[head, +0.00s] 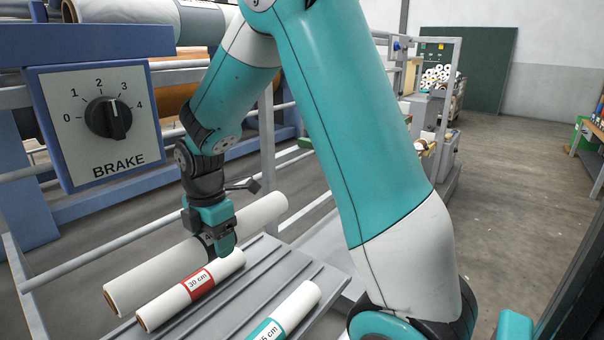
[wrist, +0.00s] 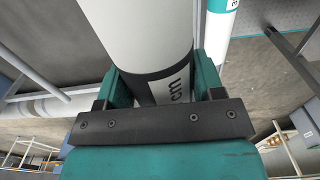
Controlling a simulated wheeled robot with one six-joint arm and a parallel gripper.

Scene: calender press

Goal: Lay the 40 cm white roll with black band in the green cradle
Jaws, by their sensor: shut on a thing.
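A long white roll (head: 150,275) lies slanted behind the red-banded 30 cm roll in the head view. My gripper (head: 220,240) is shut around its middle from above and hides its band there. In the wrist view the white roll (wrist: 140,35) runs between the two teal fingers (wrist: 162,85). A black-edged band with the letters "cm" shows on it, and its number is hidden. I cannot tell whether the roll touches the rack or hangs just above it.
The 30 cm roll with a red band (head: 170,303) and a teal-banded roll (head: 290,312) lie on the grey slatted rack (head: 215,312). A brake panel (head: 95,120) and blue machine frame stand at left. Open floor (head: 515,190) lies at right, with a bench (head: 590,150) beyond.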

